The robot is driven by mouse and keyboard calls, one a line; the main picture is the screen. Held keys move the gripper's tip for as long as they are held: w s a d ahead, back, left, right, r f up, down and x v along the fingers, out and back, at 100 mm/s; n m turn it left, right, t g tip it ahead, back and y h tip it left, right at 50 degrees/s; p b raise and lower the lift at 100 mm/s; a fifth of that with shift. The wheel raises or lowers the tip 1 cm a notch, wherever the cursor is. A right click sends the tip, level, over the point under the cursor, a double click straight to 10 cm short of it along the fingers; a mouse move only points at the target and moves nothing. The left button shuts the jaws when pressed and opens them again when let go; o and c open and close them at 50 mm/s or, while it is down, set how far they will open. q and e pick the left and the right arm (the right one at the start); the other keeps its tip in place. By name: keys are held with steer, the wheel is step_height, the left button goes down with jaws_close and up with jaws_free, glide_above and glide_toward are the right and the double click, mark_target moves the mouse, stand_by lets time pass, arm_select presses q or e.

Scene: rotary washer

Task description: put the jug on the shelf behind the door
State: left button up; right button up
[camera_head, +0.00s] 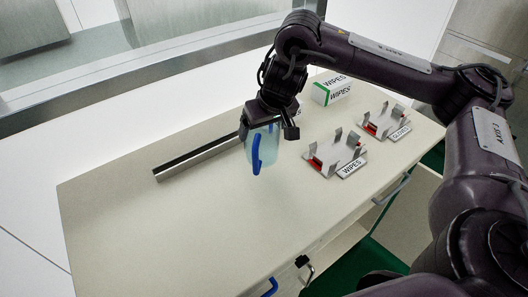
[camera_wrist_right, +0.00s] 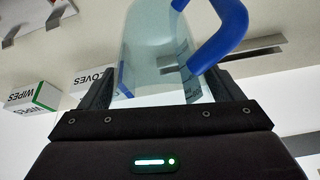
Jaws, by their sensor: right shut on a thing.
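The jug (camera_head: 262,146) is pale, see-through blue with a darker blue handle. My right gripper (camera_head: 266,122) is shut on it from above, near its top. The jug looks upright over the middle of the beige worktop; I cannot tell whether its base touches. In the right wrist view the jug (camera_wrist_right: 150,42) sits between the two fingers (camera_wrist_right: 158,88), with its blue handle at the right. The shelf and its door cannot be made out for certain; below the worktop's front edge there is an opening with a beige surface (camera_head: 343,243). My left gripper is not in view.
A metal bar (camera_head: 198,158) lies left of the jug. Two pronged metal holders, labelled WIPES (camera_head: 335,158) and GLOVES (camera_head: 385,122), stand to the right. A WIPES box (camera_head: 330,90) is behind. The worktop's left front is clear.

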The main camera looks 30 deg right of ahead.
mark_target(264, 144)
steer(key=shift+d+f, duration=0.1)
steer(key=shift+f, duration=0.85)
step_height(264, 144, down, 3)
steer(key=b, duration=0.2)
steer(key=shift+f+b, duration=0.2)
steer(key=shift+b, duration=0.1)
steer(key=shift+f, duration=0.2)
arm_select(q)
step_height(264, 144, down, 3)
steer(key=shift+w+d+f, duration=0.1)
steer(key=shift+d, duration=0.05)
arm_select(e)
steer(key=o, duration=1.2)
steer(key=shift+f, duration=0.1)
